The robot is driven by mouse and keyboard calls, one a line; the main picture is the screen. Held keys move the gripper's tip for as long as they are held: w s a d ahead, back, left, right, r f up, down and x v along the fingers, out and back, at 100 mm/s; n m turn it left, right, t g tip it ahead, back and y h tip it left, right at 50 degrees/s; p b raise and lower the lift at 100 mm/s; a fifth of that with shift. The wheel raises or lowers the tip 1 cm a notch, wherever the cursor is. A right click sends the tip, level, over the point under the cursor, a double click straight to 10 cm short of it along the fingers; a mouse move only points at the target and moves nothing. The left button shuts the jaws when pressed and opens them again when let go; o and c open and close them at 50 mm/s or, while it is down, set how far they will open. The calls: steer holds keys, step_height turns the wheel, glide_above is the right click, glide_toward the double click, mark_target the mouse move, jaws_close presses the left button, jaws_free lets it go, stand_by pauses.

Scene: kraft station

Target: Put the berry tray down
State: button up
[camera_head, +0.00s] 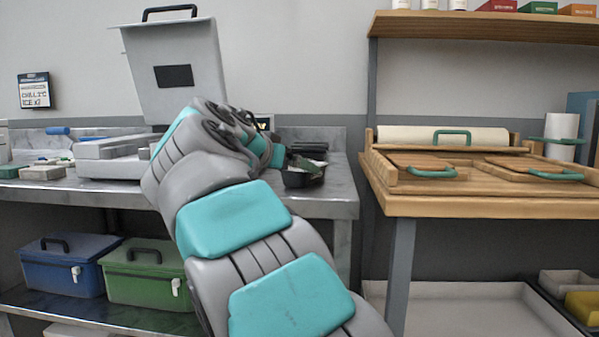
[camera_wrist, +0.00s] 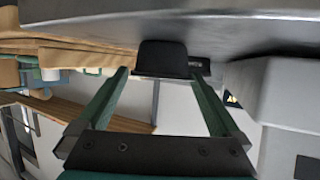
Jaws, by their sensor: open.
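A small black tray (camera_head: 303,178), which I take for the berry tray, rests on the metal counter (camera_head: 335,200) near its right end. It also shows in the wrist view (camera_wrist: 163,58), where the picture is turned over and the counter is at the top. My gripper (camera_wrist: 160,75) has its two green fingers spread apart, with the tray's dark end lying between and just beyond the fingertips. I cannot tell whether a finger touches it. In the head view my arm partly hides the gripper. The tray's contents are not clear.
A grey machine with a raised lid (camera_head: 180,75) stands on the counter left of the tray, close to my arm. A wooden bench (camera_head: 470,207) with boards stands to the right, past a gap. Blue (camera_head: 62,268) and green (camera_head: 150,278) boxes sit on the lower shelf.

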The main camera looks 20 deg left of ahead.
steer(key=v, duration=0.7)
steer(key=shift+s, duration=0.25)
steer(key=shift+a, duration=0.1)
